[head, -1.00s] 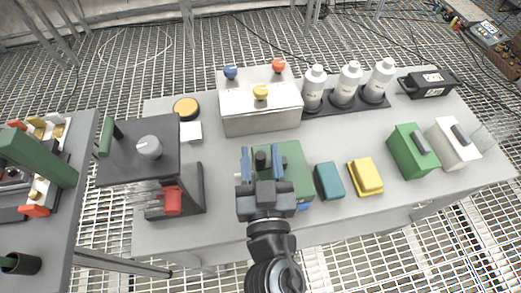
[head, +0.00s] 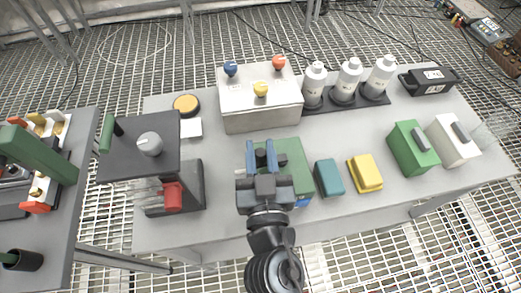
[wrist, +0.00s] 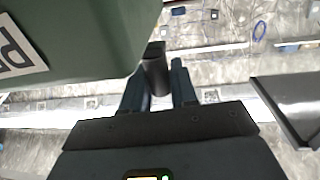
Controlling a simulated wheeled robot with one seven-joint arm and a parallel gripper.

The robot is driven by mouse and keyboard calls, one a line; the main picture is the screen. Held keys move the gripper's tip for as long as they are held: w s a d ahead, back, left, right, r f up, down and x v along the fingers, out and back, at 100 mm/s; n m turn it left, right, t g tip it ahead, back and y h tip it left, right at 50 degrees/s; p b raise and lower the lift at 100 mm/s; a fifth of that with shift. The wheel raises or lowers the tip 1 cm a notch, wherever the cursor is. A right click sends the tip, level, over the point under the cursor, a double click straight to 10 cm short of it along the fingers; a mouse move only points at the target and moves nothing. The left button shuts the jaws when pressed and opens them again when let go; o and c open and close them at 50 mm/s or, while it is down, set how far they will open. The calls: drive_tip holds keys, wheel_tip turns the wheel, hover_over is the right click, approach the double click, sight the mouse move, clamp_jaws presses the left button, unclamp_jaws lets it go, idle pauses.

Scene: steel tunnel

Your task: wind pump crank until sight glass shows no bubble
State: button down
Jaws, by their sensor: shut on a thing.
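The green pump box (head: 293,160) stands at the front middle of the table, and its green side with part of a white label (wrist: 80,35) fills the upper left of the wrist view. A dark upright crank knob (head: 260,158) rises beside it. In the wrist view the knob (wrist: 155,70) is a dark cylinder between my fingers. My gripper (head: 261,152) is shut on this knob, one finger on each side. The wrist view shows the gripper (wrist: 158,88) too. The crank arm is hidden behind my gripper. I cannot make out the sight glass or any bubble.
A teal block (head: 328,178) and a yellow block (head: 366,173) lie just right of the pump. A grey box with coloured knobs (head: 262,110) stands behind it. A dark stand with a red part (head: 173,196) is to the left. White bottles (head: 348,80) stand in a rack behind.

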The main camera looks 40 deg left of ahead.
drive_tip(key=shift+f+h+b, duration=0.15)
drive_tip(key=shift+h+b, duration=0.15)
drive_tip(key=shift+b, duration=0.2)
drive_tip(key=shift+w+f+m+t+b, duration=0.1)
drive_tip(key=shift+m+t+b, duration=0.2)
drive_tip(key=shift+b, duration=0.2)
drive_tip(key=h+b, duration=0.1)
drive_tip(key=b, duration=0.2)
drive_tip(key=m+t+h+b, duration=0.1)
drive_tip(key=b, duration=0.2)
drive_tip(key=shift+w+a+f+m+t, duration=0.15)
drive_tip(key=shift+w+a+m+t, duration=0.05)
drive_tip(key=shift+a+m+t, duration=0.1)
drive_tip(key=h+b, duration=0.1)
drive_tip(key=b, duration=0.1)
drive_tip(key=m+t+h+b, duration=0.1)
drive_tip(key=b, duration=0.1)
drive_tip(key=m+h+b, duration=0.1)
drive_tip(key=b, duration=0.1)
drive_tip(key=shift+w+a+t, duration=0.3)
drive_tip(key=shift+w, duration=0.1)
drive_tip(key=m+h+b, duration=0.1)
drive_tip(key=h+b, duration=0.1)
drive_tip(key=shift+w+a+r+m+t+h, duration=0.1)
drive_tip(key=shift+w+r+m+t+h, duration=0.1)
drive_tip(key=shift+r+m+t+h, duration=0.15)
drive_tip(key=shift+w+r+m+h+b, duration=0.1)
drive_tip(key=shift+m+h+b, duration=0.15)
drive_tip(key=shift+b, duration=0.1)
